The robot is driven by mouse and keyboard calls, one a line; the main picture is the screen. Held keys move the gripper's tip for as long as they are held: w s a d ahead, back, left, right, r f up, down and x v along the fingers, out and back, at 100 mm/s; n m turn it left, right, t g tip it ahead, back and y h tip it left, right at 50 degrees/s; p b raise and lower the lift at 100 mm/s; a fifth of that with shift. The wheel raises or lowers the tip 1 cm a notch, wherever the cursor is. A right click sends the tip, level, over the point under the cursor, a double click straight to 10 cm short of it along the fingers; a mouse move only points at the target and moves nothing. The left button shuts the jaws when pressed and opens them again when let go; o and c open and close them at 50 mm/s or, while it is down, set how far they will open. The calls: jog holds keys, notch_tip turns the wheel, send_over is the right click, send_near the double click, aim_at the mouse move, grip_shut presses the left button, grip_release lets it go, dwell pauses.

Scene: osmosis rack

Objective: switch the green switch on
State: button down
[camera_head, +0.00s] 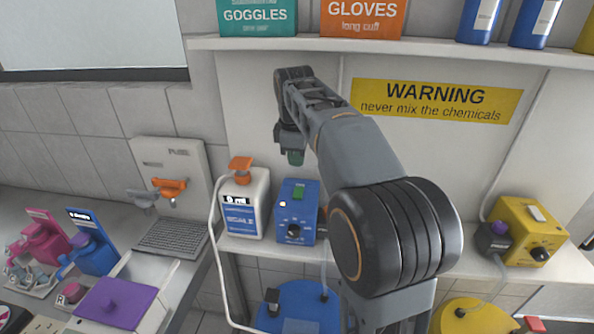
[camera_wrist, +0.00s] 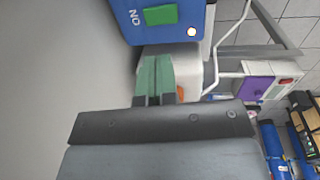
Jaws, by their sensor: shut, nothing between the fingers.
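The green switch (camera_head: 298,192) is on the upper front of a blue box (camera_head: 309,216) on the shelf. In the wrist view the green switch (camera_wrist: 160,15) shows at the top on the blue box (camera_wrist: 197,14), beside the letters "ON". A small white light (camera_wrist: 192,31) is lit near it. My gripper (camera_head: 295,158) is above the blue box, with its green fingertips pointing down and apart from the switch. In the wrist view my gripper (camera_wrist: 155,60) is shut and empty, close to the box's edge.
A white bottle-like unit (camera_head: 245,204) with an orange top stands just left of the blue box. A yellow box (camera_head: 522,229) with a white switch is at the right. A yellow warning sign (camera_head: 437,101) is on the wall behind. An upper shelf (camera_head: 390,46) runs above.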

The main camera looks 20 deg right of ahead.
jog(key=shift+s+a+r, duration=0.1)
jog(key=shift+s+r, duration=0.05)
jog(key=shift+r, duration=1.2)
